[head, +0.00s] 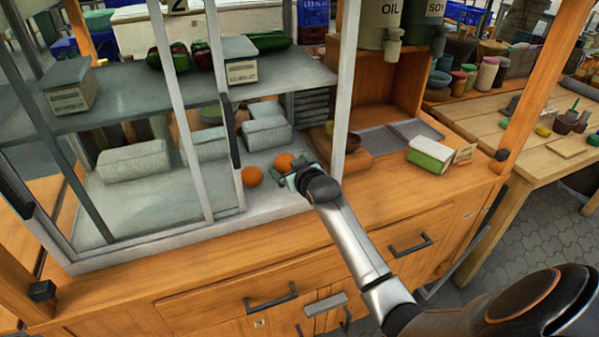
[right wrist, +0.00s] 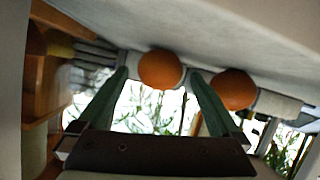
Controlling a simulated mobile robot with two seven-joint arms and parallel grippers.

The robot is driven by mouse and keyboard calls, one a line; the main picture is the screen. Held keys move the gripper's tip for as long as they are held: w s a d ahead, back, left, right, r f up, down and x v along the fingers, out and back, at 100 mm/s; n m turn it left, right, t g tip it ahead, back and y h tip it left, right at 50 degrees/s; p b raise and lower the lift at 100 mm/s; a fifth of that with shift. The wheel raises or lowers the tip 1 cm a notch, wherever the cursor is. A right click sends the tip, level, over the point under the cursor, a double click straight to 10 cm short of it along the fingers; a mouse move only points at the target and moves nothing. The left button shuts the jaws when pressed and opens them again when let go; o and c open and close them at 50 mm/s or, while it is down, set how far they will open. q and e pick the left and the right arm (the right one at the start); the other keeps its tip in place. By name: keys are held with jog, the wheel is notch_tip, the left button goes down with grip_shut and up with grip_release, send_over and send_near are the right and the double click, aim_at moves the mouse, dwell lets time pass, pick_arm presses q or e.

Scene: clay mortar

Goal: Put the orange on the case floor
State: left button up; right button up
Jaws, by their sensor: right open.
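Two oranges rest on the pale floor (head: 105,205) of the glass case. One orange (head: 285,162) is just beyond my right gripper (head: 297,172), in the case's open right part. The other orange (head: 252,176) lies to its left, close by the door's edge. In the right wrist view, which looks upside down, one orange (right wrist: 160,69) shows between the two open green fingers. The other orange (right wrist: 234,89) is partly behind the right-hand finger. My right gripper is open and empty; whether a finger touches an orange I cannot tell. My left gripper is out of view.
Framed glass panels (head: 195,120) and a dark door handle (head: 230,130) stand left of my gripper. A white post (head: 346,80) stands close on its right. A grey shelf (head: 130,92) with boxes and vegetables is above. A green-white box (head: 430,153) sits on the counter.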

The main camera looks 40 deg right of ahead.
jog(key=p+v, duration=0.1)
jog(key=v, duration=0.8)
dwell(1.2)
